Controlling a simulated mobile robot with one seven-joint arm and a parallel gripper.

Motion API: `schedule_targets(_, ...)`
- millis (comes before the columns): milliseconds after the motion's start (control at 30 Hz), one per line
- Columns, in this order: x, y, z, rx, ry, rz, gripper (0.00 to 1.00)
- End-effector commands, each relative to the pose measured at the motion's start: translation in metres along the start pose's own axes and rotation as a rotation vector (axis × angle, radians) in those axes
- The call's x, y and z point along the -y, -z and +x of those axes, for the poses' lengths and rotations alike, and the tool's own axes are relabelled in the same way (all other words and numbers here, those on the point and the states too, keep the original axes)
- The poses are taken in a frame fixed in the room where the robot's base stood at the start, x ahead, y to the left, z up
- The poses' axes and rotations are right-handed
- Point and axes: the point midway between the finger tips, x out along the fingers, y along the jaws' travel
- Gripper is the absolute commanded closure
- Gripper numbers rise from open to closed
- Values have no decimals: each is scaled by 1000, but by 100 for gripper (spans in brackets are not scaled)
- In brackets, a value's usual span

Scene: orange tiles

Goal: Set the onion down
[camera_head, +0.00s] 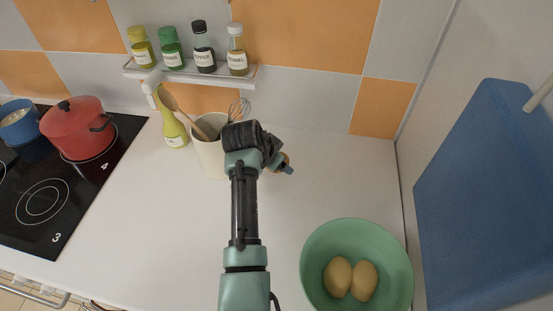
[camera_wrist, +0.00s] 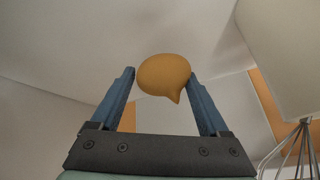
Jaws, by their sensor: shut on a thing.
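The onion (camera_wrist: 165,75) is golden-orange and round with a pointed tip. In the wrist view it sits between the two blue fingers of my gripper (camera_wrist: 162,85), which are shut on it. In the head view my gripper (camera_head: 287,166) is past the end of my arm, over the back part of the white counter (camera_head: 185,225). Only a small orange-brown bit of the onion shows there, mostly hidden behind my wrist. I cannot tell whether the onion touches the counter.
A cream utensil holder (camera_head: 208,157) with a whisk stands just left of my gripper. A green bowl (camera_head: 318,240) with two potato-like items is at the front right. A yellow bottle (camera_head: 173,128), a red pot (camera_head: 77,130) and a spice shelf (camera_head: 190,75) are farther left. Counter right of my gripper is clear.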

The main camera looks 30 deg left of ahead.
Motion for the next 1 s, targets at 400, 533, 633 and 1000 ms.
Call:
schedule_targets(400,-1,-3,6,-1,0,0,82)
schedule_targets(533,-1,-4,7,0,0,0,82)
schedule_targets(633,-1,-5,9,0,0,0,82)
schedule_targets(1000,-2,-8,13,0,0,0,82)
